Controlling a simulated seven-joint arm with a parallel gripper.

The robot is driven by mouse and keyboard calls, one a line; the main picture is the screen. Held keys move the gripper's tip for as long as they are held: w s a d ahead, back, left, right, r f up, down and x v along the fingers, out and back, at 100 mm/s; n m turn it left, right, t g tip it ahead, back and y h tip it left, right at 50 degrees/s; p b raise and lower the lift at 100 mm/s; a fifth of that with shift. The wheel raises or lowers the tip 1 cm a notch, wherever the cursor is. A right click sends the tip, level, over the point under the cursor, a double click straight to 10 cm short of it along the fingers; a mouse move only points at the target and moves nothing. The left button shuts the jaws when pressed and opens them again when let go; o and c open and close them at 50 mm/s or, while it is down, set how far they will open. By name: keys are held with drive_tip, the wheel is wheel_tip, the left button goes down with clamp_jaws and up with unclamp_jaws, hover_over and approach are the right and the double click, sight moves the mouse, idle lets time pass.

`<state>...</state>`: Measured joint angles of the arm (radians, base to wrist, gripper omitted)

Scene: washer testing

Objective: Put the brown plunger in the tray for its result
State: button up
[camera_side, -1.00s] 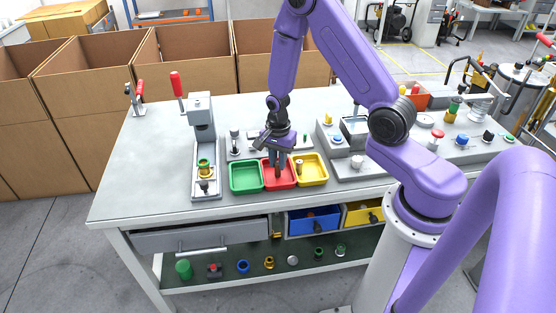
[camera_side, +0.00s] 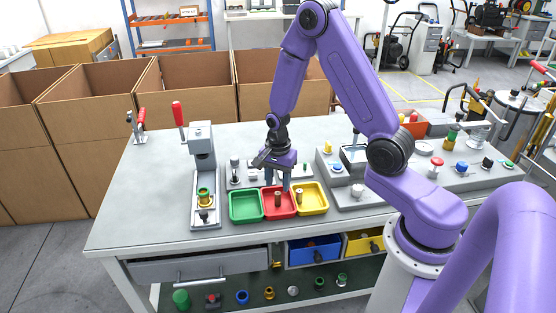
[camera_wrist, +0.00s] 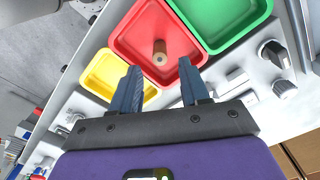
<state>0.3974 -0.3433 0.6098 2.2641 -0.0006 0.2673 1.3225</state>
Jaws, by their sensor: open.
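The brown plunger (camera_side: 278,198) stands in the red tray (camera_side: 266,213), between the green tray (camera_side: 245,218) on the left and the yellow tray (camera_side: 322,209) on the right. It also shows in the wrist view (camera_wrist: 160,52), inside the red tray (camera_wrist: 130,45), clear of its walls. My gripper (camera_side: 277,186) is just above the red tray. In the wrist view my gripper (camera_wrist: 160,75) has its two fingers wide apart with nothing between them, and the plunger lies beyond the fingertips.
A test press (camera_side: 203,165) with a red-handled lever stands left of the trays. A grey fixture block (camera_side: 355,180) stands behind them to the right. The bench top (camera_side: 140,200) is clear at the left. Cardboard boxes (camera_side: 190,85) line the back.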

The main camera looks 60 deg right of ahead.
sight(278, 192)
drive_tip(key=s+a+r+n, duration=0.2)
drive_tip(key=a+r+n, duration=0.1)
drive_tip(key=r, duration=0.3)
drive_tip(key=s+a+r+n, duration=0.1)
drive_tip(key=a+r+n, duration=0.2)
drive_tip(key=r, duration=0.3)
drive_tip(key=s+a+r+n, duration=0.3)
drive_tip(key=s+n, duration=0.7)
drive_tip(key=n, duration=0.1)
drive_tip(key=s+a+r+n, duration=0.3)
drive_tip(key=s+n, duration=0.8)
drive_tip(key=shift+s, duration=0.25)
